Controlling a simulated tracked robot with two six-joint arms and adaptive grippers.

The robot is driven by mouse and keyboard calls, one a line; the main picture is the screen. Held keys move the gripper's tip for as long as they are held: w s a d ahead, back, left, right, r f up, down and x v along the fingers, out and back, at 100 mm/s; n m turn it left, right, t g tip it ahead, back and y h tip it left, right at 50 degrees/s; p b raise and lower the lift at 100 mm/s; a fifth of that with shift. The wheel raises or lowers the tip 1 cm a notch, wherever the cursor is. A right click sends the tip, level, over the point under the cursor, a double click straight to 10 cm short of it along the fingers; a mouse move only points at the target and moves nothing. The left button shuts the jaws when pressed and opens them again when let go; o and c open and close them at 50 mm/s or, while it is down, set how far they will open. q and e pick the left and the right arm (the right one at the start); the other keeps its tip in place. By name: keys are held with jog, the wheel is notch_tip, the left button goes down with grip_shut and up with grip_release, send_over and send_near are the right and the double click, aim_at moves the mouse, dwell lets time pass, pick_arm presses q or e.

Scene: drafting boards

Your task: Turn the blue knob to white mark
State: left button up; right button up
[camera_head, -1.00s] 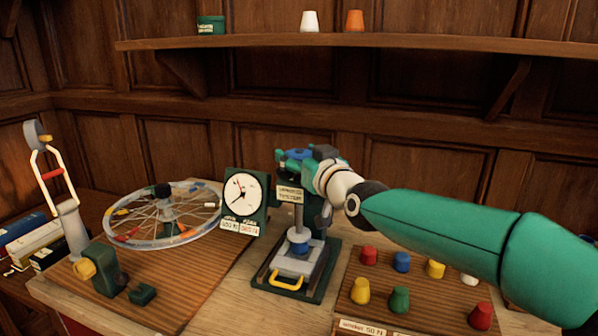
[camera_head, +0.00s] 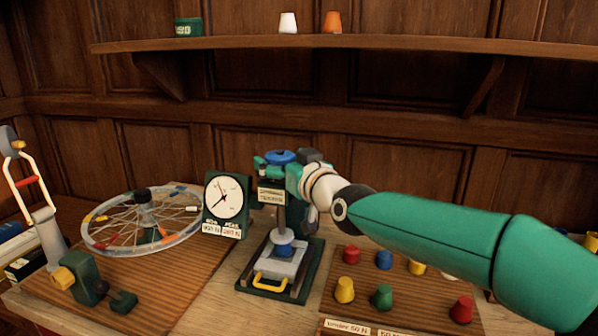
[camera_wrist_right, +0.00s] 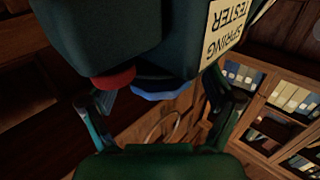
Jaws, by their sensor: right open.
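The blue knob (camera_head: 281,157) sits at the top of the dark green spring tester (camera_head: 270,187). My right gripper (camera_head: 275,168) reaches it from the right, at the tester's head, and partly hides that area. In the right wrist view my right gripper (camera_wrist_right: 162,92) is open, its two fingers spread on either side. A blue rounded edge (camera_wrist_right: 160,90), likely the knob, shows between them beyond the palm; contact cannot be told. The tester's label (camera_wrist_right: 228,28) appears upside down there. I cannot make out a white mark. My left gripper is not in view.
A dial gauge (camera_head: 226,197) stands left of the tester, beside a spoked wheel (camera_head: 110,243). A board with several coloured cones (camera_head: 351,255) lies to the right. A yellow handle (camera_head: 270,284) is at the tester's front. A shelf (camera_head: 400,42) runs above.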

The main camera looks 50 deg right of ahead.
jog(key=v, duration=1)
jog(key=shift+s, duration=0.3)
jog(key=shift+a, duration=0.1)
